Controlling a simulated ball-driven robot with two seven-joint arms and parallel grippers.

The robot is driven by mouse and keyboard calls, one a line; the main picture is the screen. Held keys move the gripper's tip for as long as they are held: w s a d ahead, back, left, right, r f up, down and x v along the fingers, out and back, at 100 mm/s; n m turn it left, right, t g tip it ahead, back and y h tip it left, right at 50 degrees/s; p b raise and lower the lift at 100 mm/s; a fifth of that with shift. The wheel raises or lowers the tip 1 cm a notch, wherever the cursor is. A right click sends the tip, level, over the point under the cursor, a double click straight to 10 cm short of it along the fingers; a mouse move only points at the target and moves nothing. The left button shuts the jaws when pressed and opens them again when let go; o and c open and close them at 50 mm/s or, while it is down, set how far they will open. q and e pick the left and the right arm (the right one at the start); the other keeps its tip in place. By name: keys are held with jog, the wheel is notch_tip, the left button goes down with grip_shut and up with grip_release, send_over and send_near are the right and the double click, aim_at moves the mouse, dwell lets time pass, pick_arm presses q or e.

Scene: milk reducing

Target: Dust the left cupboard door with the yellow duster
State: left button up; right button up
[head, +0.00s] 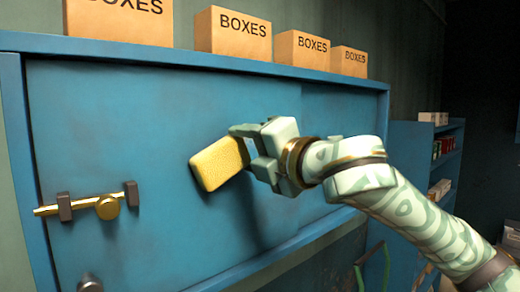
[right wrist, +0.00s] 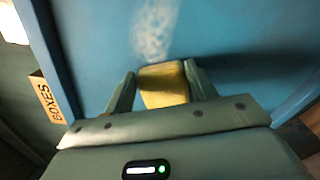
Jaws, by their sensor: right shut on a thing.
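The yellow duster (head: 217,165) is a small block held between the fingers of my right gripper (head: 248,146), in front of the blue cupboard door. In the right wrist view the duster (right wrist: 163,86) sits between both fingertips of the gripper (right wrist: 162,92), close to the blue surface. I cannot tell whether it touches. The left cupboard door (head: 120,120) is blue and closed, with a brass bolt (head: 90,205) at its left. A pale, whitish patch (right wrist: 157,30) shows on the blue surface just beyond the duster. My left gripper is not in view.
Several cardboard boxes (head: 233,35) marked BOXES stand along the cupboard's top edge (head: 190,60). A blue shelf unit (head: 412,150) with small items stands at the right. A dark knob (head: 90,283) shows low at the left.

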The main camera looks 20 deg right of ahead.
jog(key=shift+a+r, duration=0.1)
jog(key=shift+r, duration=0.65)
jog(key=w+d, duration=0.2)
jog(key=d, duration=0.4)
jog(key=w+d, duration=0.2)
jog(key=d, duration=0.5)
jog(key=shift+w, duration=0.3)
jog(key=shift+s, duration=0.1)
jog(key=shift+v, duration=2.85)
jog(key=shift+a, duration=0.1)
jog(key=v, duration=0.3)
jog(key=shift+s+r, duration=0.1)
